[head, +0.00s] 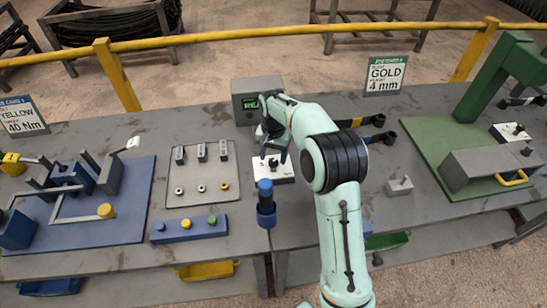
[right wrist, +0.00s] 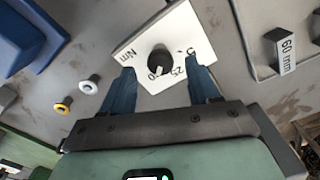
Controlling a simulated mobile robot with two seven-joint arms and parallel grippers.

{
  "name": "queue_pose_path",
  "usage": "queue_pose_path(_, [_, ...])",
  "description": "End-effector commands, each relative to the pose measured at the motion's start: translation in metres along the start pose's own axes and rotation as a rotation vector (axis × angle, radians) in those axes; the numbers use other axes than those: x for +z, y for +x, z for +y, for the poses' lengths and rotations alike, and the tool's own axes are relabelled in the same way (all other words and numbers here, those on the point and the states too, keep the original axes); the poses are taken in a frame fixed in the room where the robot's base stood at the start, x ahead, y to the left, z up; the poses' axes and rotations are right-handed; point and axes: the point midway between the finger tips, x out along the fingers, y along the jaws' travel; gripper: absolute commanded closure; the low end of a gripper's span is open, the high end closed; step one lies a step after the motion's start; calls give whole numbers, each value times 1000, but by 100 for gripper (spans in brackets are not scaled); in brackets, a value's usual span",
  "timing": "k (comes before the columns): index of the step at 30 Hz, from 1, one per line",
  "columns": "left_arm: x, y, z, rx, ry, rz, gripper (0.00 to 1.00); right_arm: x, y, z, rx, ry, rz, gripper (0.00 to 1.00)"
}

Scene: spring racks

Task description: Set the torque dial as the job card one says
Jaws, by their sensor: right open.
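The torque dial is a black round knob (right wrist: 160,61) on a white plate (right wrist: 185,27) marked Nm, with numbers partly hidden. In the head view the plate (head: 284,175) lies on the middle of the bench. My right gripper (right wrist: 162,84) is open and empty over the dial's near side, its blue fingers apart, with the knob just beyond and between the tips. I cannot tell the knob's exact setting. Job card one (head: 22,117) stands at the far left and reads YELLOW and 40 Nm. My left gripper is not in view.
A grey box with a green display (head: 258,99) stands behind the dial. A grey tray (head: 203,191) with small rings is to its left, a blue-topped cylinder (head: 265,205) in front. Another card (head: 386,75) reads GOLD, 4 mm. A green press (head: 485,85) stands at right.

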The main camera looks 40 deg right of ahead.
Motion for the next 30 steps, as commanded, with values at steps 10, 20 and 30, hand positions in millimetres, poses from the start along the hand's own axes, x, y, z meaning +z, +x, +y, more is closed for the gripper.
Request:
queue_pose_path(10, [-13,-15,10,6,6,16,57,-1,-82,-2,-6,1,5,39])
queue_pose_path(20, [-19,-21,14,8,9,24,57,0,-114,0,-2,2,1,39])
queue_pose_path(30, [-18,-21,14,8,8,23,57,0,-114,0,-1,2,0,39])
